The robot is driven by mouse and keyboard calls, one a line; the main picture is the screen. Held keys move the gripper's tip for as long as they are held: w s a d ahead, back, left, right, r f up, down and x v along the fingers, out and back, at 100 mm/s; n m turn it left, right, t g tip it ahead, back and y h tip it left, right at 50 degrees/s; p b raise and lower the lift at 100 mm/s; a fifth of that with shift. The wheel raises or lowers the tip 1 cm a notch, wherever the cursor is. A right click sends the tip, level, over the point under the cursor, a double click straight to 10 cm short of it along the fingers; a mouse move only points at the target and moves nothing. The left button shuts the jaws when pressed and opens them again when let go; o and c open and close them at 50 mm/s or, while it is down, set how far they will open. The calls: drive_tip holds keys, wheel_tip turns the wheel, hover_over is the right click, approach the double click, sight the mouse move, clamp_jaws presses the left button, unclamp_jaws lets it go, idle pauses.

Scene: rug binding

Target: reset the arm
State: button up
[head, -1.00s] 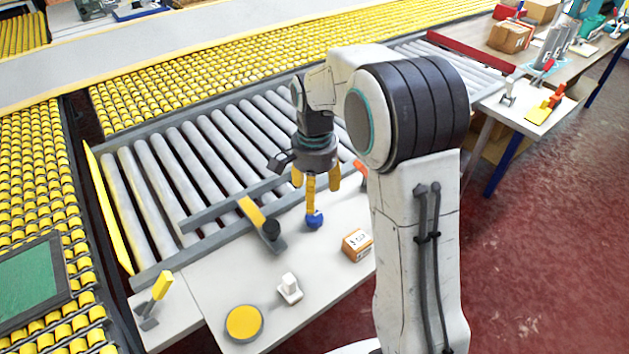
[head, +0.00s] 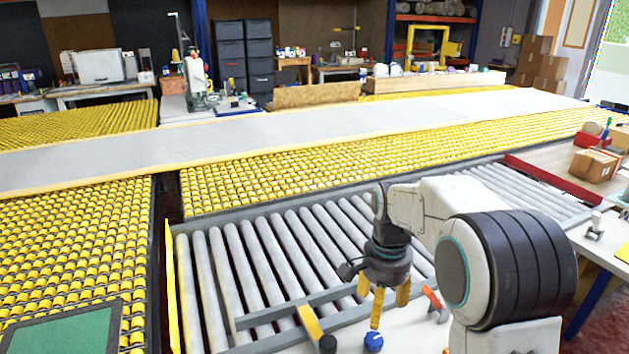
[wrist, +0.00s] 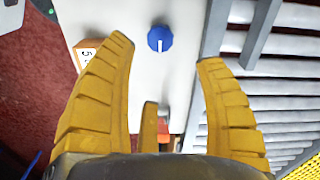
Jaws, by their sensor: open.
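My gripper (head: 384,300) hangs from my arm, fingers pointing down, over the edge of the grey roller conveyor and the white table. Its yellow fingers are spread apart with nothing between them. In the wrist view, my gripper (wrist: 165,55) also shows open and empty. A blue knob (wrist: 160,39) with a white mark lies on the table beyond the fingertips; in the head view the blue knob (head: 373,342) shows just below one finger. I cannot tell the exact gap between them.
The roller conveyor (head: 262,262) lies under and left of the arm. A yellow-handled tool (head: 311,325) and a red-handled item (head: 433,299) are close to the gripper. A small box (wrist: 85,53) shows in the wrist view. More cardboard boxes (head: 594,164) sit at right.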

drive_tip(key=s+f+n, duration=0.3)
drive_tip(key=s+n, duration=0.8)
drive_tip(key=s+r+t+p, duration=0.3)
drive_tip(key=s+r+p, duration=0.3)
drive_tip(key=s+r, duration=0.5)
drive_tip(key=shift+r, duration=0.9)
